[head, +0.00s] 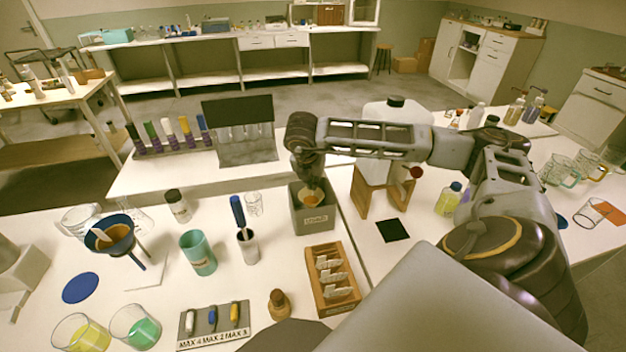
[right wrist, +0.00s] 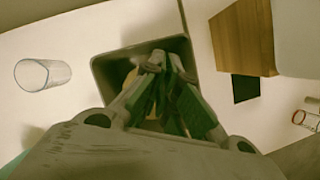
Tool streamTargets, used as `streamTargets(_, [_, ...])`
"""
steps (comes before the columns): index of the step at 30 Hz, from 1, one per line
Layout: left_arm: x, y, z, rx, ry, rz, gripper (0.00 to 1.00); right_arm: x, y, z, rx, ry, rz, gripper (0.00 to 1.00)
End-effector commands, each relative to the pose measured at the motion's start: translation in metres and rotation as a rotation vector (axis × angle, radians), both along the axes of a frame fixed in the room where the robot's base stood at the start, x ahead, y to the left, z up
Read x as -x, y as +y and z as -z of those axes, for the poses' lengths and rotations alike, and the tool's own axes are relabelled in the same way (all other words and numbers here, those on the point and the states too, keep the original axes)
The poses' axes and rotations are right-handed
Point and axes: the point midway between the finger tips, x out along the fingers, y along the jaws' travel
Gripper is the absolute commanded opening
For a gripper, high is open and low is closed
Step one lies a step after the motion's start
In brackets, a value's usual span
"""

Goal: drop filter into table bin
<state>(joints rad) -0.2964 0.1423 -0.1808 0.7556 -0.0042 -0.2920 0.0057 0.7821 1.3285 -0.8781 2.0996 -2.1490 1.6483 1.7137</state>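The table bin (head: 313,220) is a grey open box with a label on its front, standing mid-table. My right gripper (head: 311,184) points down into the bin's mouth. The filter (head: 313,197), pale with an orange-brown inside, shows at the fingertips, within the bin's opening. In the right wrist view the bin's rim (right wrist: 112,62) surrounds the fingers. The right gripper (right wrist: 165,62) has its fingertips close together, and a beige part of the filter (right wrist: 131,78) shows beside them. The fingers hide most of the filter, but they look closed on its edge. My left gripper is out of view.
A blue funnel (head: 110,234) with brownish contents stands at left. Near the bin are a wooden slide box (head: 332,280), a cup with a blue-handled tool (head: 247,245) and a wooden stand (head: 375,190). A black square (head: 393,230) lies to the right.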

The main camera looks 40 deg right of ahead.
Motion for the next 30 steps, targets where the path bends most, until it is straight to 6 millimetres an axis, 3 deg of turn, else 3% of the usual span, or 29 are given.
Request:
streamTargets(1, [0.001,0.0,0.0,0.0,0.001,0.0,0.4,0.0,0.0,0.0,0.0,0.0,0.0,0.03])
streamTargets(8, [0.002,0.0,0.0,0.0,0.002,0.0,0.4,0.0,0.0,0.0,0.0,0.0,0.0,0.3])
streamTargets(20, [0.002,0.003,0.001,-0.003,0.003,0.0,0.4,0.0,0.001,-0.002,0.0,-0.001,0.0,0.3])
streamTargets(30, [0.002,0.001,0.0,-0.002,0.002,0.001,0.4,0.006,0.011,-0.029,0.0,-0.002,-0.001,0.3])
